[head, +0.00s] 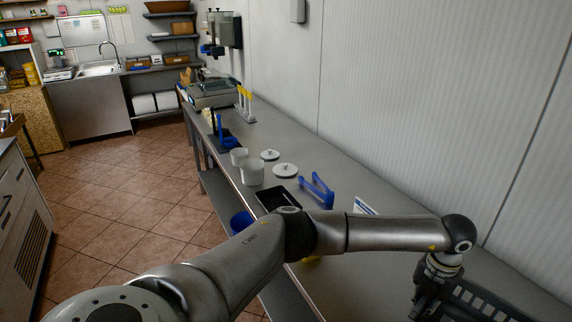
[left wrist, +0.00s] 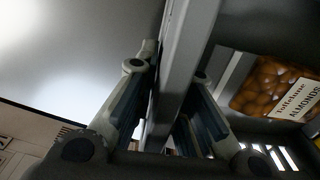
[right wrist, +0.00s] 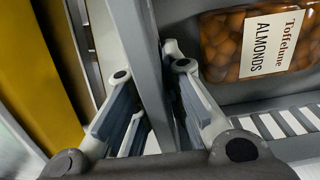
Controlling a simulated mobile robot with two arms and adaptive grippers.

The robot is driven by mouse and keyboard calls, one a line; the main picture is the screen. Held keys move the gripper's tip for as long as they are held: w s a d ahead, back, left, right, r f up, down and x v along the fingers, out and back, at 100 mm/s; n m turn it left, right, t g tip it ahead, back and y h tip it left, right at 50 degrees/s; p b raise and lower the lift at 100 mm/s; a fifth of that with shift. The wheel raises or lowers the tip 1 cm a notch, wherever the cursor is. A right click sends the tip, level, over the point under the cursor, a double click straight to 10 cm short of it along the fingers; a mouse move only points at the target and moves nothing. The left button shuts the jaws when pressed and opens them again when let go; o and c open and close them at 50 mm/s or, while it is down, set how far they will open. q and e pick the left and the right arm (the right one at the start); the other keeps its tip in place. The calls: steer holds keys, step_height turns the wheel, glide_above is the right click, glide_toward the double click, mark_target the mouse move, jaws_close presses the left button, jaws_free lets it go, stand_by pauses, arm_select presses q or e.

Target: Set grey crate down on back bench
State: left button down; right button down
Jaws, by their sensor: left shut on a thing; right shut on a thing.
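The grey crate (head: 488,302) shows only in part at the lower right of the head view, over the bench (head: 385,262); I cannot tell whether it touches the top. My left gripper (head: 430,300) is at its near left side. In the left wrist view the left gripper (left wrist: 172,75) is shut on the crate wall (left wrist: 190,40). In the right wrist view my right gripper (right wrist: 152,75) is shut on another stretch of crate wall (right wrist: 138,40). A bag of almonds (right wrist: 257,45) lies inside the crate. The right gripper is outside the head view.
The ribbed wall (head: 400,110) runs close behind. Tiled floor (head: 130,190) lies open at left.

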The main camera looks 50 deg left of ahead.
arm_select(q)
steer(key=shift+f+b, duration=0.45)
steer(key=shift+f, duration=0.15)
arm_select(e)
steer(key=shift+f, duration=0.6)
arm_select(q)
steer(key=c, duration=1.5)
jaws_free()
arm_select(e)
steer(key=c, duration=1.5)
jaws_free()
arm_select(q)
step_height(320, 180, up, 12)
steer(key=shift+f, duration=0.1)
arm_select(e)
steer(key=shift+r, duration=0.1)
step_height(320, 180, up, 12)
steer(key=shift+f, duration=0.1)
